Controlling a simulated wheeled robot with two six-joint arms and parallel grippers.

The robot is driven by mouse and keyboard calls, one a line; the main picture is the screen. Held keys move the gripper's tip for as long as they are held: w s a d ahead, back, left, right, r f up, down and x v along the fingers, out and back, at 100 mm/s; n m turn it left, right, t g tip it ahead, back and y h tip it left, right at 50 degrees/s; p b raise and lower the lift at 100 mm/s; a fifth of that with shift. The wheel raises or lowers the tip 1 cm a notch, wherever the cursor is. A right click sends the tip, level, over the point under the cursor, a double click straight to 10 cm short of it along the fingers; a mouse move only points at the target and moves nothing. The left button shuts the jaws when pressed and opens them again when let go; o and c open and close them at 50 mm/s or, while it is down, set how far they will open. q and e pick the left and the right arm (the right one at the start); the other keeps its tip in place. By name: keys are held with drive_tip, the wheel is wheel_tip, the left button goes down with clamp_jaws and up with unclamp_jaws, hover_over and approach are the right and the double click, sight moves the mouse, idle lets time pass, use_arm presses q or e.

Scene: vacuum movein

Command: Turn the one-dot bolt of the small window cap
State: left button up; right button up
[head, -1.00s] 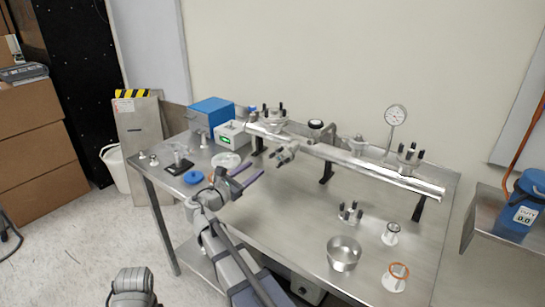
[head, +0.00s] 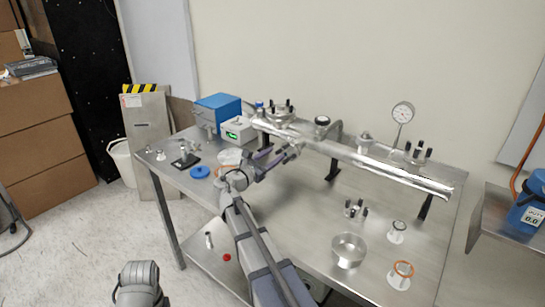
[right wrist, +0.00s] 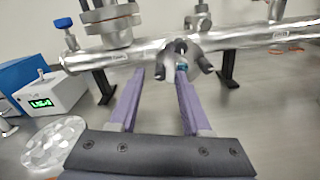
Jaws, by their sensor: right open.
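The small window cap (right wrist: 182,57) sits on a side port at the front of the long metal tube (head: 345,153), with dark bolts around it. I cannot make out the dots on the bolts. In the head view the cap is partly hidden by my right gripper (head: 270,158). In the right wrist view my right gripper (right wrist: 158,72) is open, with its two purple fingers pointing at the tube. The right finger's tip overlaps the cap, and the left finger is left of it. I cannot tell whether it touches.
A box with a green display (head: 238,131) and a blue box (head: 217,112) stand behind left. A metal bowl (head: 348,250) and loose fittings stand at the front right.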

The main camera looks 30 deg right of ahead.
clamp_jaws()
idle(0.3)
